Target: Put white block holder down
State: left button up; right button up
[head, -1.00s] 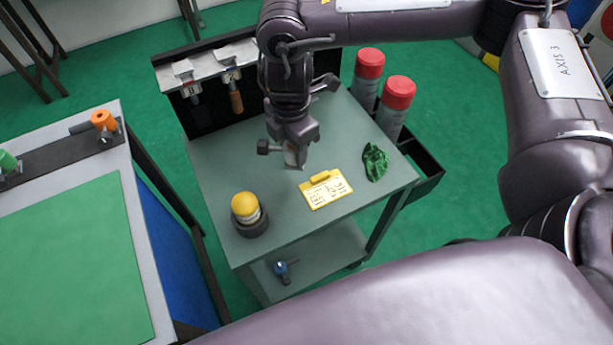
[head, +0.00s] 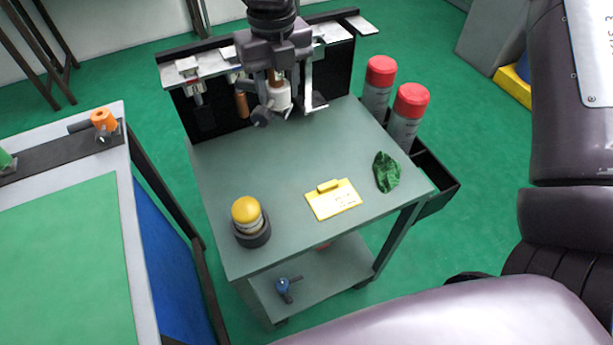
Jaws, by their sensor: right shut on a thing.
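My right gripper (head: 276,82) comes down from the top of the head view, over the back of the grey-green cart top near the rack. It is shut on the white block holder (head: 279,98), a pale rounded piece with a dark grey knob-like part at its lower left. The gripper hides part of the holder. I cannot tell whether the holder touches the cart top or the rack. My left gripper is not in view.
The rack (head: 215,64) behind holds a tool with an orange handle (head: 242,104). Red-capped cans (head: 409,112) stand at the right. The cart's middle is clear.

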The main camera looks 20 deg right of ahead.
aim_at(280, 112)
notch_tip(280, 112, down, 6)
jog(key=shift+r+b, duration=0.1)
jog(key=shift+b, duration=0.45)
jog(key=shift+w+f+p, duration=0.1)
jog(key=shift+f+p, duration=0.5)
jog(key=shift+f, duration=6.25)
jog(key=o, duration=1.3)
jog(key=shift+f, duration=0.1)
notch_tip(280, 112, up, 12)
jog(key=b, duration=0.1)
